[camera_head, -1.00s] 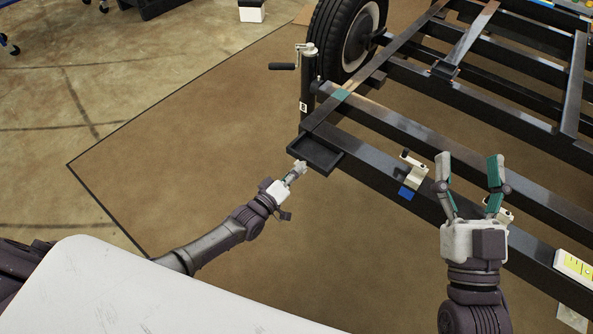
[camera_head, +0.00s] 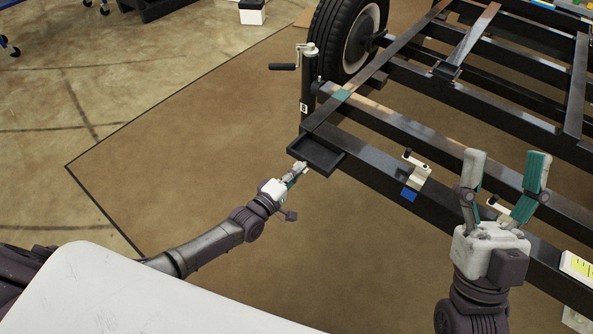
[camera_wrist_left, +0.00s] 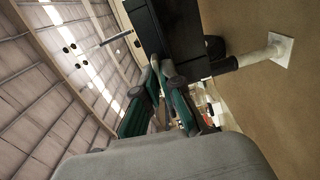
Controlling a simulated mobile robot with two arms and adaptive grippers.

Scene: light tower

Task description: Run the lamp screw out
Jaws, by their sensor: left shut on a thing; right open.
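My left gripper (camera_head: 297,174) is at the front edge of a small black tray (camera_head: 318,154) on the trailer's corner. In the left wrist view its fingers (camera_wrist_left: 160,75) are closed together beside a black part of the frame. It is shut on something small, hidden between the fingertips. I cannot make out a lamp screw for certain in either view. My right gripper (camera_head: 508,157) is open and empty, fingers pointing up, in front of the trailer's beam as seen from the head.
The black trailer frame (camera_head: 390,133) crosses the right side. A pale bracket (camera_head: 417,172) with a dark-ended handle sits on the beam above a blue patch (camera_head: 409,195). A jack post (camera_head: 308,85) with crank and a wheel (camera_head: 345,40) stand behind. The brown floor at left is clear.

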